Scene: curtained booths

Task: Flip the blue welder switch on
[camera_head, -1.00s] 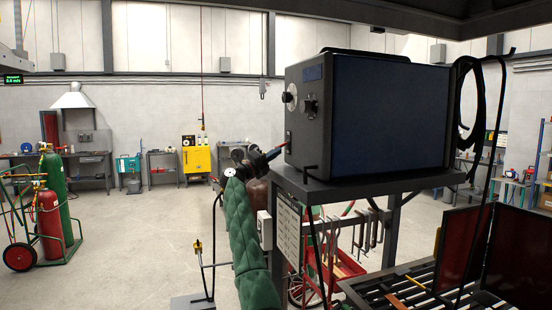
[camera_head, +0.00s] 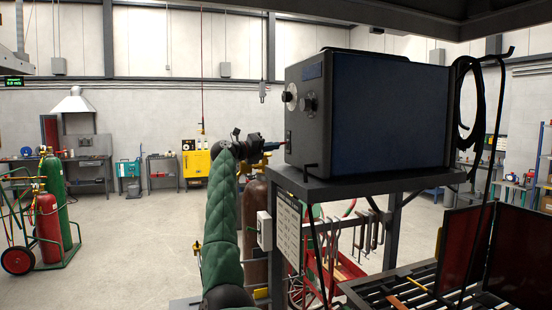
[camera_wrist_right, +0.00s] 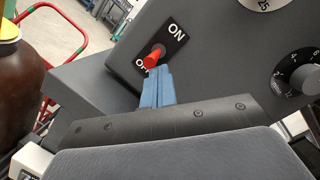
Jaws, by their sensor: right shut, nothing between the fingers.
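The welder (camera_head: 390,112) is a box with a dark blue side and a grey front, standing on a shelf. The wrist view shows its grey front (camera_wrist_right: 215,75) close up. A red switch lever (camera_wrist_right: 153,58) sits on a black plate marked ON at upper right and OFF at lower left. The lever's tip lies over part of the word OFF. My right gripper (camera_head: 283,144) is at the welder's front. Its blue fingers (camera_wrist_right: 158,88) are shut and empty, with their tips just below the lever on the OFF side. I cannot tell whether they touch it. My left gripper is not in view.
Two dials (camera_wrist_right: 298,77) are beside the switch. The shelf (camera_head: 350,187) juts out under the welder, close below my right gripper. Black cables (camera_head: 478,100) hang at the welder's right. A slatted table (camera_head: 410,290) stands at lower right.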

